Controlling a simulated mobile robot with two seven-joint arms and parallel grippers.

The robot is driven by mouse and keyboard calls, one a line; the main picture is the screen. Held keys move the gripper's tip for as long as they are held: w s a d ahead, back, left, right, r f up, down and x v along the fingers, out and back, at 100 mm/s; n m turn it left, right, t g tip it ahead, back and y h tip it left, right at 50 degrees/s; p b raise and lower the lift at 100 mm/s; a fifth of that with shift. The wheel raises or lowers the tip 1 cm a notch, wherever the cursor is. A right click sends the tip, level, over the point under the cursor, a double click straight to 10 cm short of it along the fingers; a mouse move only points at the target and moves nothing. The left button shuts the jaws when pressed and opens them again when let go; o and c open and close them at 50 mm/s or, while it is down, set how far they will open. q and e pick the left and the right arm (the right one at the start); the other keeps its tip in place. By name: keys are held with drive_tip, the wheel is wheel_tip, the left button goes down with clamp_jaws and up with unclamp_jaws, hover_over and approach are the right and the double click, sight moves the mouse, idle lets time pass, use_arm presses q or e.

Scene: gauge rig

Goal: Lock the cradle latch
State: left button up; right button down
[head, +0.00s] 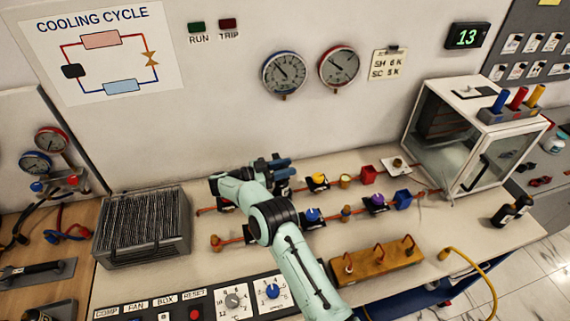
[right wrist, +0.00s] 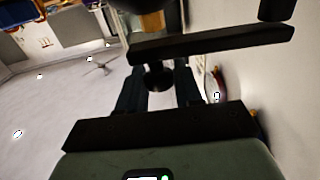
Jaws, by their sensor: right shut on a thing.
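My right gripper (head: 286,167) is at the back of the bench, behind my forearm, at the left end of the upper copper pipe run. In the right wrist view, its two dark fingers (right wrist: 160,88) are shut on a small dark round knob (right wrist: 158,78). A long black bar (right wrist: 215,44) crosses just beyond the fingertips. I cannot tell whether the knob and bar belong to the cradle latch, or how the latch is set. My wrist and forearm hide part of the bench there. My left gripper is not in view.
A finned coil (head: 143,228) stands left on the bench. Pipes with a yellow valve (head: 318,179) and a blue valve (head: 313,214) run right to a glass-sided box (head: 455,140). A wooden block (head: 376,261) and control panel (head: 205,302) lie in front.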

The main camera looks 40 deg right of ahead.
drive_tip(key=shift+w+a+r+m+g+y, duration=0.15)
drive_tip(key=shift+a+m+g+y, duration=0.2)
drive_tip(key=shift+m+g, duration=0.3)
drive_tip(key=shift+g, duration=0.25)
drive_tip(key=c, duration=0.8)
unclamp_jaws()
drive_tip(key=shift+a, duration=0.1)
drive_tip(key=shift+c, duration=0.2)
wheel_tip(320, 180, up, 20)
